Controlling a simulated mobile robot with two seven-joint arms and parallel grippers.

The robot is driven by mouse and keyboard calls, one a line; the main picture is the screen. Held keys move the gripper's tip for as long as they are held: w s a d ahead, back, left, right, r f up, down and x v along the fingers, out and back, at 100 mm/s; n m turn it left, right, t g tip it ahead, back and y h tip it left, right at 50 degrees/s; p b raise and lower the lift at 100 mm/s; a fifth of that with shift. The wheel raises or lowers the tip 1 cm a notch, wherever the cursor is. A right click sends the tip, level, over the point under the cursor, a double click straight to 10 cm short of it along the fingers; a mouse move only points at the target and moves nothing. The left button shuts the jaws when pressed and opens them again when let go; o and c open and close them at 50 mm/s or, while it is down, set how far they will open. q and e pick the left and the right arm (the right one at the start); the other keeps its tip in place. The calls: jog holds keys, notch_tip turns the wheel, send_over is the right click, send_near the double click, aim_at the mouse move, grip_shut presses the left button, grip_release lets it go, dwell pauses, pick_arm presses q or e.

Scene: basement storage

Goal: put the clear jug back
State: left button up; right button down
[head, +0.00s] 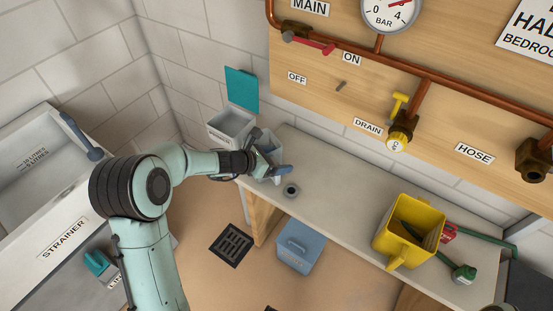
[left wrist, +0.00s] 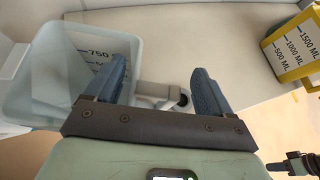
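The clear jug (head: 270,142) stands at the left end of the bench. In the left wrist view the jug (left wrist: 55,75) is at the left, see-through, with a 750 mark on its wall. My left gripper (head: 272,168) is at the jug's near right side. In the left wrist view its two blue fingers (left wrist: 158,92) are wide apart. A grey handle-like part shows between them, apart from the right finger. I cannot tell whether the left finger touches the jug. A dark part at the lower right of that view may be my right gripper (left wrist: 298,163); its fingers are unclear.
A white bin (head: 230,125) with a raised teal lid (head: 242,90) is behind the jug. A yellow jug (head: 390,238) stands farther right. A blue box (head: 298,252) is on the floor.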

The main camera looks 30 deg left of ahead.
pick_arm(q)
jog(key=shift+r+p, duration=0.25)
jog(key=shift+p, duration=0.05)
jog(key=p+v, duration=0.1)
jog(key=v, duration=1)
jog(key=s+d+f+m+g, duration=0.2)
jog(key=s+f+m+g, duration=0.15)
jog(key=f, duration=0.45)
jog(key=s+d+f+m+g+y, duration=0.1)
jog(key=s+d+f+m+g, duration=0.2)
jog(key=f, duration=0.4)
jog(key=s+d+f+m+g, duration=0.25)
jog(key=s+f, duration=0.25)
jog(key=f, duration=0.3)
jog(key=s+d+f+m+g, duration=0.2)
jog(key=s+d+f+m, duration=1)
jog(key=s+m, duration=0.3)
jog(key=f+m, duration=0.1)
jog(key=m, duration=0.1)
jog(key=shift+s+f+m+y, duration=0.2)
jog(key=shift+s+m+y, duration=0.1)
jog(key=shift+s+m, duration=0.1)
jog(key=shift+d, duration=0.15)
